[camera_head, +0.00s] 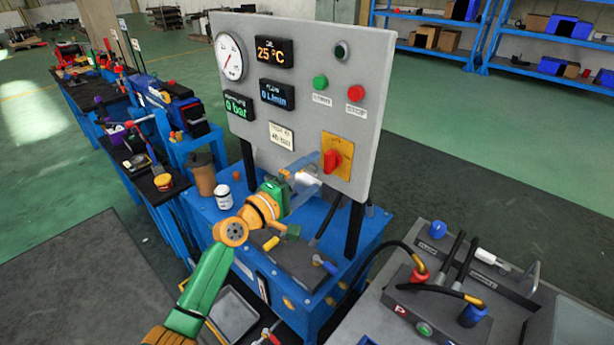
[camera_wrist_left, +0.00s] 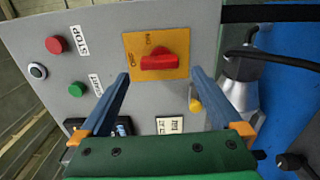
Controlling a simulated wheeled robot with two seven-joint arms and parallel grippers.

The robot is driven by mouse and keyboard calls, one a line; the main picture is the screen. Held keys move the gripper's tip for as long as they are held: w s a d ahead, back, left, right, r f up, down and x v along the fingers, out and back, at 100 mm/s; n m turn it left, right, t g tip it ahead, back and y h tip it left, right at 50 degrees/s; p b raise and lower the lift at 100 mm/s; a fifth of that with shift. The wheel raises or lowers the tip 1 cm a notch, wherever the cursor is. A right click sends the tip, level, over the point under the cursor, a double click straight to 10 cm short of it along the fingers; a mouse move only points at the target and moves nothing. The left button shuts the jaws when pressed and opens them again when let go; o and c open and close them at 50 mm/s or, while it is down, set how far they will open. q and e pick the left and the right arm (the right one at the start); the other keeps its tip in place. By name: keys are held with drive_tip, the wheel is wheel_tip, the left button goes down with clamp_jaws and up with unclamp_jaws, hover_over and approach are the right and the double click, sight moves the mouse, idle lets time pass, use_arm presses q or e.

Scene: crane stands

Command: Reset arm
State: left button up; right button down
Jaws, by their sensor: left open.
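My left arm comes in from the lower left, and its gripper (camera_head: 308,168) is raised in front of the grey control panel (camera_head: 290,58). In the left wrist view the two blue fingers (camera_wrist_left: 160,76) are spread wide, with nothing held between them. The red rotary knob (camera_wrist_left: 160,62) on its yellow plate (camera_wrist_left: 140,43) lies beyond and between the fingertips. In the head view the knob (camera_head: 332,161) is just right of the fingers. I cannot tell whether the fingers touch the panel. My right gripper is not in view.
The panel has a green button (camera_head: 320,82), a red button (camera_head: 356,92) and displays reading 25 °C, 0 bar and 0 L/min. Below it, a blue bench (camera_head: 232,228) carries a white jar (camera_head: 224,197). A grey bench with hoses (camera_head: 420,310) stands at right.

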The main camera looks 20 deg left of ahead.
use_arm(q)
drive_tip(key=shift+v, duration=1.1)
drive_tip(key=shift+w+f, duration=0.1)
drive_tip(key=s+a+f+m+g+y, duration=0.1)
drive_tip(key=s+f+m+g+y, duration=0.4)
drive_tip(key=f, duration=1.2)
drive_tip(key=s+a+f+g, duration=0.1)
drive_tip(key=s+f+g, duration=0.2)
drive_tip(key=s+f, duration=0.85)
drive_tip(key=s+d+f+m+g, duration=0.1)
drive_tip(key=s+f+m+g, duration=0.3)
drive_tip(key=s+f, duration=0.6)
drive_tip(key=s+d+f+m+g+y, duration=0.1)
drive_tip(key=s+f+m+g, duration=0.3)
drive_tip(key=s, duration=1.4)
wheel_tip(320, 180, down, 6)
drive_tip(key=d+m, duration=0.1)
drive_tip(key=m, duration=0.2)
drive_tip(key=shift+s+m, duration=0.15)
drive_tip(key=shift+m, duration=0.25)
drive_tip(key=shift+d+f, duration=0.1)
drive_tip(key=shift+d, duration=0.05)
